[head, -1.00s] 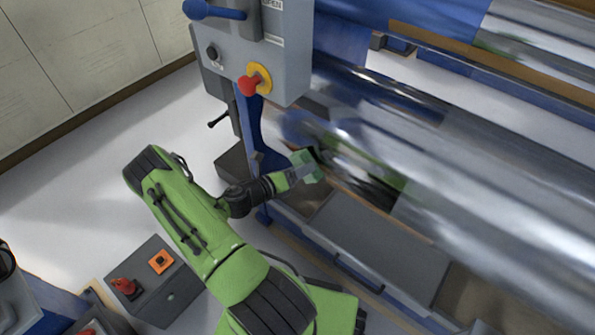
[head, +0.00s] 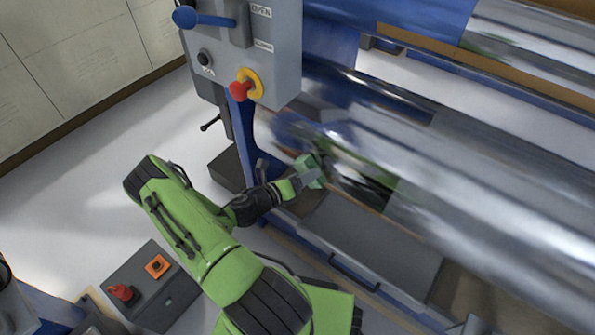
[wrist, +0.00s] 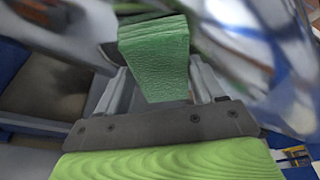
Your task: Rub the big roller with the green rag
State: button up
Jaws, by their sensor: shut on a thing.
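The big roller (head: 430,175) is a long, shiny metal cylinder running from the centre to the right edge in the head view. Its blurred surface also fills the upper right of the wrist view (wrist: 245,50). The green rag (head: 310,170) is a folded pad at the tip of my arm, by the roller's left end. In the wrist view the rag (wrist: 158,60) sits between the two fingers. My gripper (head: 299,180) is shut on it. The rag's far edge is close to the roller; I cannot tell whether they touch.
A grey control box (head: 250,50) with a blue lever and a red knob stands above left of the rag. A blue frame upright (head: 245,130) is just left of my gripper. A grey tray (head: 370,245) lies below the roller. Open floor (head: 100,200) is at left.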

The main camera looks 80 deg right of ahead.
aim_at(295, 169)
jog(key=shift+s+a+r+p, duration=0.1)
jog(key=shift+s+a+p, duration=0.5)
jog(key=shift+s, duration=1)
jog(key=shift+s+a+f+p, duration=0.1)
jog(key=shift+s+a+p, duration=0.45)
jog(key=shift+s, duration=1.05)
jog(key=shift+s+a+r+p, duration=0.1)
jog(key=shift+s+a+p, duration=0.5)
jog(key=shift+s, duration=1)
jog(key=shift+w+d, duration=0.25)
jog(key=shift+w, duration=0.6)
jog(key=shift+w+d, duration=0.2)
jog(key=shift+w, duration=0.65)
jog(key=shift+w+d+b, duration=0.1)
jog(key=shift+w+d, duration=0.6)
jog(key=shift+w, duration=0.85)
jog(key=shift+w+d+b, duration=0.1)
jog(key=shift+w+d, duration=0.65)
jog(key=shift+w, duration=0.8)
jog(key=shift+w+d+b, duration=0.1)
jog(key=shift+w+d, duration=0.6)
jog(key=shift+w, duration=0.85)
